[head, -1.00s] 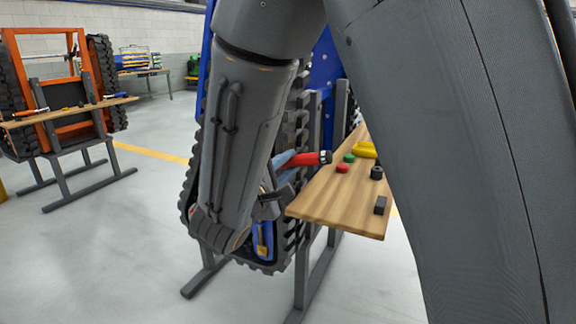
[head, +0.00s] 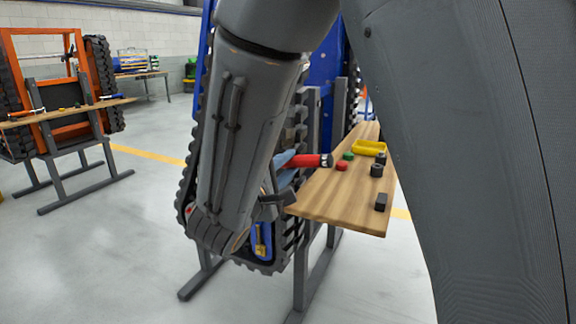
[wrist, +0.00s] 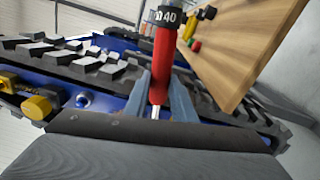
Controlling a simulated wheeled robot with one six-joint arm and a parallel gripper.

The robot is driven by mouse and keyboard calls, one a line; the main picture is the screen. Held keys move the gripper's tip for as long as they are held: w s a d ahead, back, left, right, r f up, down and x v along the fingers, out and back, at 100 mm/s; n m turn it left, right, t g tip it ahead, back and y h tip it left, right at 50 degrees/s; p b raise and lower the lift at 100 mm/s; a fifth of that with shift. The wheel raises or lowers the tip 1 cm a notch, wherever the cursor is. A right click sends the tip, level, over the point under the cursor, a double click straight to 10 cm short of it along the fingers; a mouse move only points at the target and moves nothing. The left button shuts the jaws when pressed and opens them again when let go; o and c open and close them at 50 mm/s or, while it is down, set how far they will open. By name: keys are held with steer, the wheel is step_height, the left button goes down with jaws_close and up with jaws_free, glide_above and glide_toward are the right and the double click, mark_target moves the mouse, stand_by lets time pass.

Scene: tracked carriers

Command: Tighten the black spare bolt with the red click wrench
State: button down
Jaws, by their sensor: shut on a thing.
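My gripper (wrist: 160,92) is shut on the red click wrench (wrist: 162,65), with its blue-grey fingers on either side of the red handle. The wrench has a black collar marked 40 (wrist: 168,16). In the head view the red handle (head: 307,161) sticks out to the right from behind my arm, near the left edge of the wooden board. I cannot tell which part is the black spare bolt. A yellow-headed part (wrist: 38,107) and a small metal bolt (wrist: 83,100) show on the blue frame in the wrist view.
The wooden board (head: 335,205) carries a yellow tray (head: 370,147), red and green pieces, a black cylinder (head: 376,170) and a black block (head: 381,202). The blue tracked carrier (head: 285,245) stands beside it. An orange carrier (head: 60,75) stands at far left across open floor.

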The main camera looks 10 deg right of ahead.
steer(key=shift+w+a+r+n+p, duration=0.15)
steer(key=shift+r+n+p, duration=0.45)
steer(key=shift+p, duration=0.3)
steer(key=shift+r, duration=0.15)
steer(key=shift+w+a+r+n+p, duration=0.15)
steer(key=shift+r+n+p, duration=0.4)
steer(key=shift+p, duration=0.3)
steer(key=shift+w+a+r+n+p, duration=0.1)
steer(key=shift+a+r+n+p, duration=0.15)
steer(key=shift+r+n+p, duration=0.5)
steer(key=shift+p, duration=0.3)
steer(key=shift+w+a+r+n+p, duration=0.3)
steer(key=shift+r+p, duration=0.15)
steer(key=shift+p, duration=0.2)
steer(key=shift+r, duration=0.1)
